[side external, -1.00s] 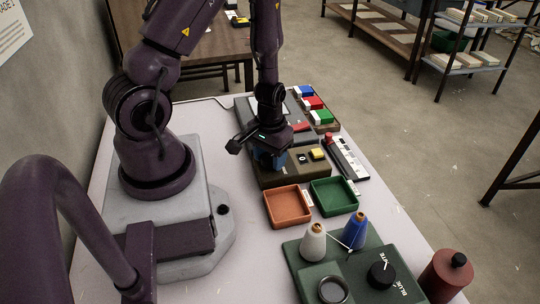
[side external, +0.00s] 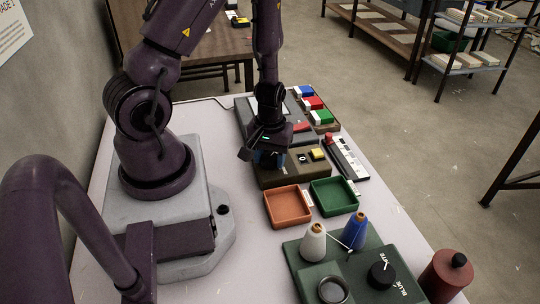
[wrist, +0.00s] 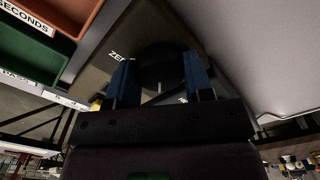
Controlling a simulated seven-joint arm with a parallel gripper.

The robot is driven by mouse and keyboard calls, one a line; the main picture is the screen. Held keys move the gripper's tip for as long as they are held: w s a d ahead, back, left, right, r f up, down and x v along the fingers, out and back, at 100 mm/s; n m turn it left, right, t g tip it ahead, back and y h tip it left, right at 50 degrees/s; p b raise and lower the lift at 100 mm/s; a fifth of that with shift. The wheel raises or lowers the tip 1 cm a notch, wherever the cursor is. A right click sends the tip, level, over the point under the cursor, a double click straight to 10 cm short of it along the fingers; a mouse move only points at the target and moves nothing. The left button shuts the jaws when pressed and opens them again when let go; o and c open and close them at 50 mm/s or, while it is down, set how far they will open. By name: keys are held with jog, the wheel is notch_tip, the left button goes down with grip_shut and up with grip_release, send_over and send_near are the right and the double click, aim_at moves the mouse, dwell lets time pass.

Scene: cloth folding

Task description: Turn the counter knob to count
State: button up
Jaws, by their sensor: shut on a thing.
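The counter (side external: 290,178) is an olive-brown box on the table, with a small display (side external: 302,158) that seems to read 0 and a yellow button (side external: 318,154). My gripper (side external: 270,158) is over its left part, pointing down. In the wrist view, the round black knob (wrist: 160,62) sits between the blue fingers of my gripper (wrist: 160,84), which are shut on it. The label "ZERO" (wrist: 120,56) shows beside the knob. A second label (wrist: 183,100) is mostly hidden by a finger. In the side view, my gripper hides the knob.
An orange tray (side external: 268,210) and a green tray (side external: 313,194) lie in front of the counter. A grey machine (side external: 243,118) stands behind it. A dark device with white keys (side external: 345,160) is at its right. Two thread cones, white (side external: 314,246) and blue (side external: 357,234), stand nearer.

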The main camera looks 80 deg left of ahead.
aim_at(269, 158)
jog(key=o, duration=0.9)
jog(key=shift+o, duration=0.2)
jog(key=shift+r, duration=0.1)
notch_tip(269, 158, up, 13)
jog(key=s+d+r+m+t, duration=0.1)
jog(key=d+r+m+t, duration=0.1)
jog(key=d+r+m, duration=0.3)
jog(key=s+d+r+m+t, duration=0.2)
jog(key=d+r+m, duration=0.4)
jog(key=r, duration=0.7)
jog(key=shift+s+d+t, duration=0.15)
jog(key=shift+d+t, duration=0.1)
jog(key=shift+t, duration=0.55)
